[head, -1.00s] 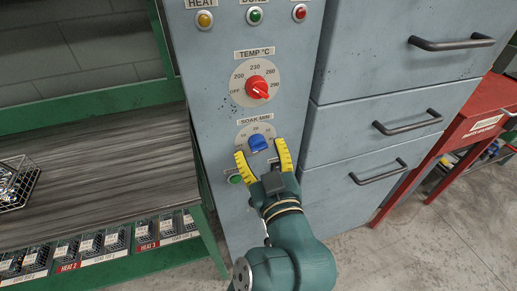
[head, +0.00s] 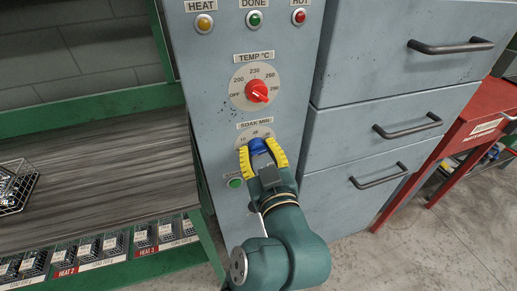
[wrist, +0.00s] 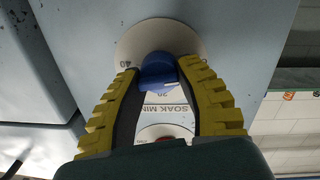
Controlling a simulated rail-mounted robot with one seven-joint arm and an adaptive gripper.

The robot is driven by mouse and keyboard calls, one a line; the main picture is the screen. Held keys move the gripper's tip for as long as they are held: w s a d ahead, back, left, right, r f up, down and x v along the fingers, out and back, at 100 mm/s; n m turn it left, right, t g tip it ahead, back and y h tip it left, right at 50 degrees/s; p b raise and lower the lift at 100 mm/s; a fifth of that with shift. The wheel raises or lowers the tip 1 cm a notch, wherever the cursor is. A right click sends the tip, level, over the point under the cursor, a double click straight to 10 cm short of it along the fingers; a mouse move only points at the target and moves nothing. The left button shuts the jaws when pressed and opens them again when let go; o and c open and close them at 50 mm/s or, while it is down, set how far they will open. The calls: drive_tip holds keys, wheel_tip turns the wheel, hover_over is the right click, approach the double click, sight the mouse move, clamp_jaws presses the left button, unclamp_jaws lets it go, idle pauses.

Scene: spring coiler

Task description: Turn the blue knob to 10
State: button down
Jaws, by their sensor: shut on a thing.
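The blue knob (head: 258,146) sits on a round pale dial (head: 242,140) under the SOAK MIN label. The pointer direction is mostly hidden by the fingers.
Above is the red TEMP knob (head: 257,91). A green button (head: 236,183) is just left of my gripper. Drawers with handles (head: 408,125) stand to the right. A bench (head: 90,180) with a wire basket (head: 15,188) is at the left.

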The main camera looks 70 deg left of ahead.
drive_tip(key=shift+r+p, duration=0.1)
drive_tip(key=shift+p, duration=0.35)
drive_tip(key=shift+r+m+p, duration=0.1)
drive_tip(key=shift+m+p, duration=0.6)
drive_tip(key=m+p, duration=0.3)
drive_tip(key=p, duration=0.1)
drive_tip(key=shift+r, duration=0.1)
drive_tip(key=m+p, duration=0.3)
drive_tip(key=p, duration=0.1)
drive_tip(key=shift+w+f+m+h+p, duration=0.1)
drive_tip(key=shift+f+m+h+p, duration=0.15)
drive_tip(key=shift+m+p, duration=0.85)
drive_tip(key=shift+p, duration=0.3)
drive_tip(key=c, duration=0.6)
unclamp_jaws()
drive_tip(key=shift+a, duration=0.1)
